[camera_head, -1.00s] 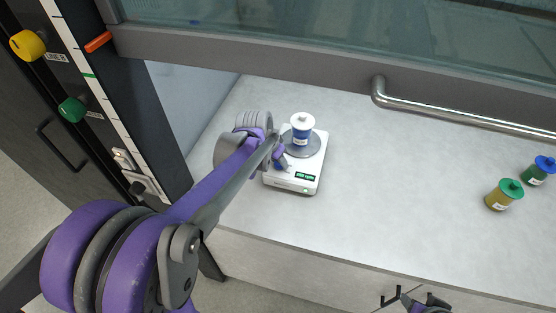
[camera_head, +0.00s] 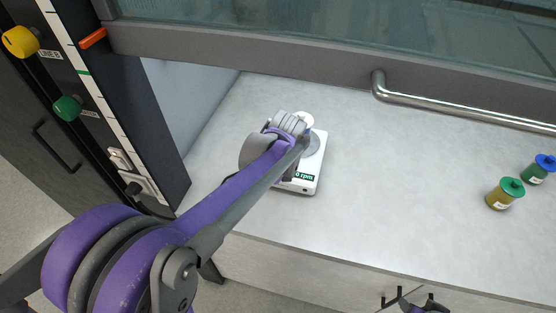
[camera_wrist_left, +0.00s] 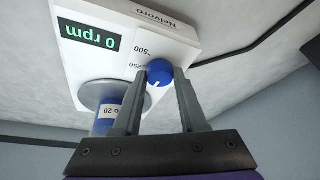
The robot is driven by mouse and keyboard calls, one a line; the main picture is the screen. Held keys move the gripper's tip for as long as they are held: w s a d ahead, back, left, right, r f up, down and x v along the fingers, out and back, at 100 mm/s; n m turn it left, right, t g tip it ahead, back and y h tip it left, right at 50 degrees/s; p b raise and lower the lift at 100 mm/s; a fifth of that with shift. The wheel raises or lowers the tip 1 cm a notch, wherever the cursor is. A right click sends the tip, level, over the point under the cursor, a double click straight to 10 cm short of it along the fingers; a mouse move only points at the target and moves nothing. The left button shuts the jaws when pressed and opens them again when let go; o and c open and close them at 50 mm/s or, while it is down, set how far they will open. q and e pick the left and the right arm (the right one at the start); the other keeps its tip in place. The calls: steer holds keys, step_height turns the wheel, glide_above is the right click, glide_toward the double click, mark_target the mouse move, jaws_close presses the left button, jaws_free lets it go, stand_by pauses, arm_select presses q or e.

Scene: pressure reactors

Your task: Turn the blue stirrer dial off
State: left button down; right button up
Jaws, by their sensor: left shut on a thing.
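The white stirrer (camera_head: 310,180) stands on the bench. Its green display reads 0 rpm in the left wrist view (camera_wrist_left: 88,34). The blue stirrer dial (camera_wrist_left: 160,70) sits on its front face, next to printed marks 250 and 500. My left gripper (camera_wrist_left: 158,80) has a finger on each side of the dial and is shut on it. In the head view my left wrist hides the dial and most of the blue bottle on the plate; its white cap (camera_head: 305,119) shows. My right gripper (camera_head: 425,306) is only partly in view at the bottom edge.
A green-capped yellow bottle (camera_head: 505,193) and a blue-capped green bottle (camera_head: 540,169) stand at the right. A raised sash with a metal handle (camera_head: 450,113) spans the back. Yellow (camera_head: 20,42) and green (camera_head: 67,108) knobs are on the left post. The middle bench is clear.

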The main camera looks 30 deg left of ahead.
arm_select(q)
steer(key=shift+n, duration=0.6)
steer(key=shift+c, duration=2.2)
jaws_free()
steer(key=v, duration=1.1)
steer(key=shift+w+d+p, duration=0.2)
steer(key=shift+p, duration=0.15)
steer(key=shift+f, duration=0.1)
